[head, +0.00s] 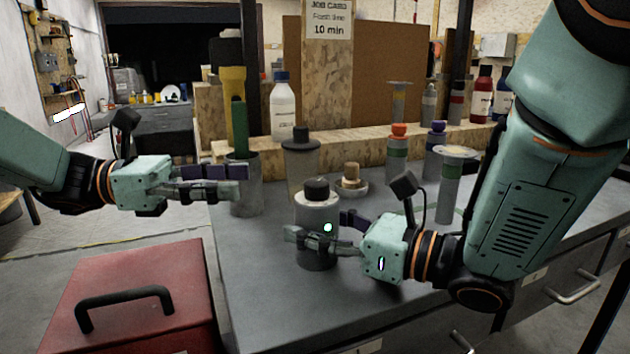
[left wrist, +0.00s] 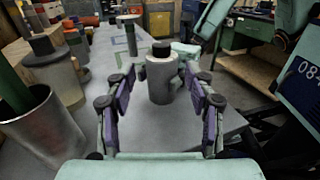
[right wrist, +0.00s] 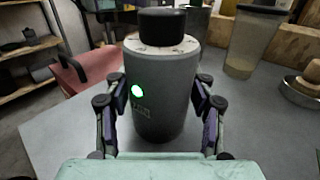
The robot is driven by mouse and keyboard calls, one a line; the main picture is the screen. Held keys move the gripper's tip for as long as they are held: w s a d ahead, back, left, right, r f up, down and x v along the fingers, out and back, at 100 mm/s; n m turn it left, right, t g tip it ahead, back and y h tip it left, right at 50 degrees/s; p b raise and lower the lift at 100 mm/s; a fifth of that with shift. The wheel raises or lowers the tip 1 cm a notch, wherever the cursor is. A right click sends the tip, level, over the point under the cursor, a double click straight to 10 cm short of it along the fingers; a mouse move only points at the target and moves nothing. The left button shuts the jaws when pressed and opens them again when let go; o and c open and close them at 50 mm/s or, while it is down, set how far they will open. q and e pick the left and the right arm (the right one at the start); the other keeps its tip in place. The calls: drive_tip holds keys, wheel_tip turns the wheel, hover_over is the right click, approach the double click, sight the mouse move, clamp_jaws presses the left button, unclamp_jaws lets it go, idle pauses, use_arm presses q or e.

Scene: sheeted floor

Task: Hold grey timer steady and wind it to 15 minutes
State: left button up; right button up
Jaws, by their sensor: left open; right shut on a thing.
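The grey timer (head: 312,207) is an upright cylinder on the grey bench, with a black knob (head: 316,189) on its light top. A small green light glows on its side in the right wrist view (right wrist: 165,95). My right gripper (head: 318,227) is shut on the timer's body, one finger on each side. My left gripper (head: 242,181) is open and empty, in the air left of the timer and higher than its body. The left wrist view shows the timer (left wrist: 161,82) beyond the open left fingers. I cannot read the timer's dial marks.
A metal cup (head: 246,195) with a green item stands behind my left gripper. A black-lidded container (head: 301,165) and a dish with a wooden knob (head: 352,186) stand behind the timer. A red toolbox (head: 150,300) is front left. A job card (head: 329,18) reads 10 min.

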sight(315, 181)
use_arm(q)
drive_tip(key=d, duration=1.2)
drive_tip(key=shift+c, duration=0.2)
clamp_jaws()
idle(0.4)
